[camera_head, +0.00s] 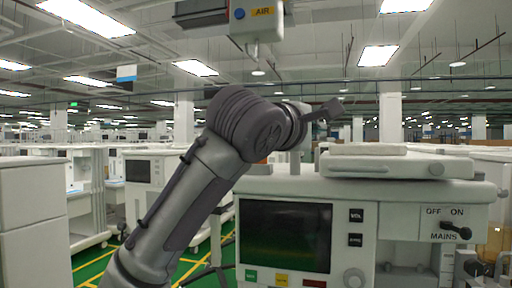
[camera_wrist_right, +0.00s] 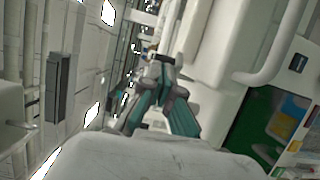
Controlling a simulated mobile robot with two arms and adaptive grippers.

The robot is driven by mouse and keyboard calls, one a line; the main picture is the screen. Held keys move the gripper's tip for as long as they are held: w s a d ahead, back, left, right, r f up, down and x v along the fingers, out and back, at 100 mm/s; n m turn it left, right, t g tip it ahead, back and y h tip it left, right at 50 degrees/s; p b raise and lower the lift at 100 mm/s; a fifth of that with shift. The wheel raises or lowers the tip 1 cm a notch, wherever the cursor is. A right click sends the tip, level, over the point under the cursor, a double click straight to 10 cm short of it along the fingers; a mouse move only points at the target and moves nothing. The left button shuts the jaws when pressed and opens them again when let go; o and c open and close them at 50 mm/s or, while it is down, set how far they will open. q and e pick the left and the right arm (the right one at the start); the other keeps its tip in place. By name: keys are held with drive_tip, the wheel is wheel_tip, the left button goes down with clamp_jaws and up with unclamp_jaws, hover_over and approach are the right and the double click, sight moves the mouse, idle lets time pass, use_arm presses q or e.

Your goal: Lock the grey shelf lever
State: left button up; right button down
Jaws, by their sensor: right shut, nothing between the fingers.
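My right arm rises from the lower left of the head view. Its gripper (camera_head: 330,109) is small and dark there, above the back left part of the anaesthesia cart's top. In the right wrist view the gripper (camera_wrist_right: 160,58) has its fingertips together, with nothing seen between them. I cannot make out a grey shelf lever for certain in either view. My left gripper is out of view.
The cart has a dark screen (camera_head: 285,236) and a black MAINS switch (camera_head: 456,230). A hanging box marked AIR (camera_head: 257,20) is above the arm. A white cabinet (camera_head: 35,225) stands at the left. A pale curved rail (camera_wrist_right: 284,50) shows in the wrist view.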

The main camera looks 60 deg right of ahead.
drive_tip(key=n+t+b, duration=0.1)
drive_tip(key=s+d+t, duration=0.1)
drive_tip(key=t, duration=0.1)
drive_tip(key=s+n+t+b, duration=0.1)
drive_tip(key=shift+s+d+f+n+b, duration=0.1)
drive_tip(key=shift+d+n+b, duration=0.2)
drive_tip(key=shift+d, duration=0.05)
drive_tip(key=shift+s+d+n+t+y+b, duration=0.2)
drive_tip(key=shift+d+n+t+y+b, duration=0.15)
drive_tip(key=shift+t, duration=0.45)
drive_tip(key=shift+s+d+b, duration=0.15)
drive_tip(key=shift+d+b, duration=0.55)
drive_tip(key=shift+d, duration=0.35)
drive_tip(key=shift+s+d+r, duration=0.15)
drive_tip(key=shift+d+r, duration=0.05)
drive_tip(key=shift+d, duration=0.15)
